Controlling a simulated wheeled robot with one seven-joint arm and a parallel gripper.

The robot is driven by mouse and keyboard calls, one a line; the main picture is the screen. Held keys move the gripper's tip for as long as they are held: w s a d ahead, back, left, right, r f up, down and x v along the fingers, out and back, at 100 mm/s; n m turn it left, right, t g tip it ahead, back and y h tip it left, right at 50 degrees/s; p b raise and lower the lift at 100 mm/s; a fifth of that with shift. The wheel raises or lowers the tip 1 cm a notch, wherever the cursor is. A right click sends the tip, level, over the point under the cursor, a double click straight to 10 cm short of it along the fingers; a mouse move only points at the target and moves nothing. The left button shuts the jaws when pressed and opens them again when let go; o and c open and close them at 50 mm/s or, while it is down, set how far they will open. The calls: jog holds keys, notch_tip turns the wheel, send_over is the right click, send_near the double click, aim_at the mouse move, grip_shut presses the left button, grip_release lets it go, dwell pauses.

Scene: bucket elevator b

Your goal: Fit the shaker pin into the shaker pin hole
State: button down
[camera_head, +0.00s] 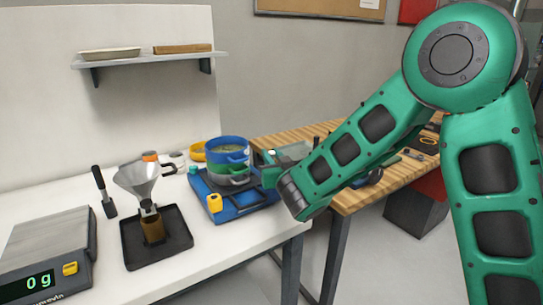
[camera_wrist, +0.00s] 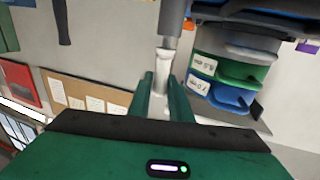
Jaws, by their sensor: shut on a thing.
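My gripper (camera_wrist: 163,88) is shut on a pale, silvery pin (camera_wrist: 165,66), which sticks out between the two green fingers in the wrist view. The pin's far end is at or very close to the lower end of a grey cylinder (camera_wrist: 170,28) on a dark part; I cannot tell whether it has entered any hole. In the head view, my gripper (camera_head: 282,155) is at the right side of the shaker, which has a blue base (camera_head: 245,210) and stacked blue, green and grey pans (camera_head: 228,157). The pin and its hole cannot be made out there.
The pan stack (camera_wrist: 240,65) is close to the fingers' right in the wrist view, which looks upside down. A funnel (camera_head: 143,180) over a black tray (camera_head: 157,255) and a scale (camera_head: 45,252) stand left on the white table. A wooden bench (camera_head: 385,185) is behind my arm.

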jog(key=shift+f, duration=0.7)
jog(key=c, duration=1.5)
grip_release()
jog(key=shift+c, duration=0.2)
jog(key=v, duration=1)
jog(key=shift+s, duration=0.25)
jog(key=shift+d, duration=0.15)
